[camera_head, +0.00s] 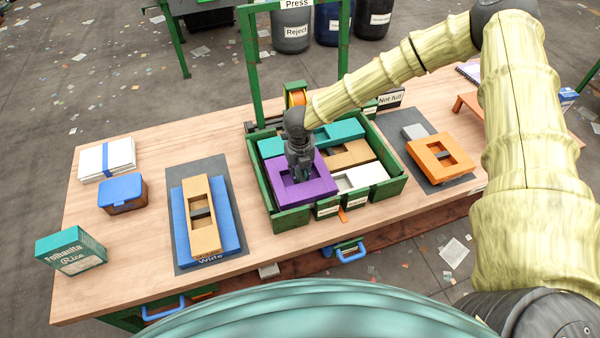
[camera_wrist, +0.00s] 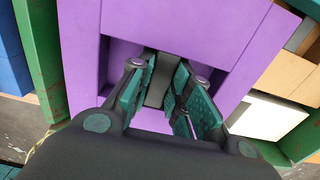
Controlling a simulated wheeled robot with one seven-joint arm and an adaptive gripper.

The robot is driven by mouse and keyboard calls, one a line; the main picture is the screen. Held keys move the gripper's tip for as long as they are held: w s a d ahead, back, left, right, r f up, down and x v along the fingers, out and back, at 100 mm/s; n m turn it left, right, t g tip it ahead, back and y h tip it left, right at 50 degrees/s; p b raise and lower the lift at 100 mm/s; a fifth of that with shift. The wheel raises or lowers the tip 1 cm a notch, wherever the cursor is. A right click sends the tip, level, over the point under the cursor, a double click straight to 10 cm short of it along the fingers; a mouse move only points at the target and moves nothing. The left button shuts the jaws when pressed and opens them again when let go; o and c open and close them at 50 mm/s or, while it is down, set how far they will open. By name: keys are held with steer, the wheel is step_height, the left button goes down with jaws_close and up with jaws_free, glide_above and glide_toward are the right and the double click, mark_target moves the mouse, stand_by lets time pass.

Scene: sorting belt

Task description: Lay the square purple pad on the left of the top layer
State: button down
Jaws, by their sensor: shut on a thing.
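The square purple pad (camera_head: 318,187) is at the left front of the green crate (camera_head: 398,186), over the crate's left side. My gripper (camera_head: 298,174) points down into the pad's recess and is shut on the bar in its middle. In the wrist view the purple pad (camera_wrist: 178,25) fills the middle, with my gripper's fingers (camera_wrist: 160,88) on a grey bar. The pad looks roughly level; whether it rests on what is below is hidden. Beside it in the crate are teal pads (camera_head: 346,131), a tan pad (camera_head: 352,153) and a white pad (camera_head: 368,174).
A green press frame (camera_head: 342,45) stands behind the crate. To the left, a tan pad lies on a blue pad (camera_head: 226,232) on a dark mat. To the right lie an orange pad (camera_head: 456,150) and a grey block (camera_head: 414,131). A "Not full" sign (camera_head: 390,99) stands behind the crate.

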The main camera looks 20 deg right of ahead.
mark_target(300, 174)
steer(key=shift+f, duration=0.3)
steer(key=c, duration=1.3)
jaws_free()
steer(key=shift+o, duration=0.2)
step_height(300, 174, up, 12)
